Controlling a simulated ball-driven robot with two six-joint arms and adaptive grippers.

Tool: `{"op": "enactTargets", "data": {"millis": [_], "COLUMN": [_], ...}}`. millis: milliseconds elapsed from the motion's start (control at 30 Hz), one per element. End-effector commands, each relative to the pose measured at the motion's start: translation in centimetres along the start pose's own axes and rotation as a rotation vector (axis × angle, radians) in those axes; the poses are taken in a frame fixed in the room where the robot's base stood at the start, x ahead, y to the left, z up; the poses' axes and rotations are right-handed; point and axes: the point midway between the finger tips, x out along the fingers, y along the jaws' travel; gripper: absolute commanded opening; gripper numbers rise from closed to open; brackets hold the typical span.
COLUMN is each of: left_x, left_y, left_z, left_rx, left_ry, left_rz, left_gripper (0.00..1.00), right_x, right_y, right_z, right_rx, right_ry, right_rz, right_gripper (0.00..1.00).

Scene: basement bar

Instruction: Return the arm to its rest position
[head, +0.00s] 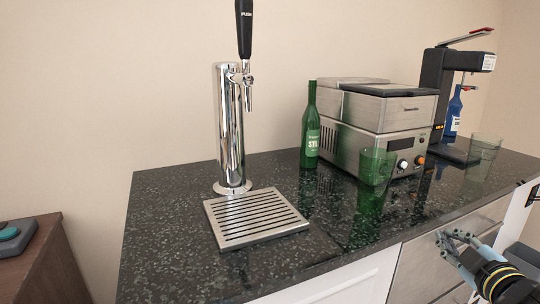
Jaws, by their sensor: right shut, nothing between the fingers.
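My right gripper (453,243) shows at the lower right, below the counter's front edge and in front of the drawer fronts. Its fingers are shut with nothing between them. My right arm comes in from the lower right corner. My left gripper is not in view.
A dark speckled counter (165,225) holds a chrome beer tap (231,130), a drip tray (255,218), a green bottle (311,130), a green glass (376,165), a steel machine (370,115), a clear glass (485,147) and a black stand (437,90) with a blue bottle (453,112).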

Motion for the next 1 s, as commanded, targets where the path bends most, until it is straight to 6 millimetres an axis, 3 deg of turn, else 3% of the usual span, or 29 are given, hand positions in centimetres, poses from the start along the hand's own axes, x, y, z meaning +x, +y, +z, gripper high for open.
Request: {"op": "enactTargets", "data": {"millis": [267,467,567,767,900,1000], "left_x": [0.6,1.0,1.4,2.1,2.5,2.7], "left_y": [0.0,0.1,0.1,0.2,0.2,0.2], "left_z": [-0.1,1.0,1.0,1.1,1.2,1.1], "left_rx": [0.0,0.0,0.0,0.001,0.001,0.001], "left_ry": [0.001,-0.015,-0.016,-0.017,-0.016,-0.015], "left_rz": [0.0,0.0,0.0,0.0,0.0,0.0], "left_gripper": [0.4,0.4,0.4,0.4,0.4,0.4], "right_x": [-1.5,-4.1,-6.6,-15.6,-24.0,-30.4], "right_y": [-5.9,-12.6,-17.3,-29.0,-36.2,-40.4], "right_z": [4.4,9.5,13.0,20.8,25.0,27.1], "right_rx": [0.052,0.125,0.18,0.327,0.43,0.5], "right_ry": [-0.09,-0.207,-0.295,-0.541,-0.731,-0.869], "right_rz": [-0.086,-0.186,-0.256,-0.423,-0.528,-0.59], "right_gripper": [0.0,0.0,0.0,0.0,0.0,0.0]}}
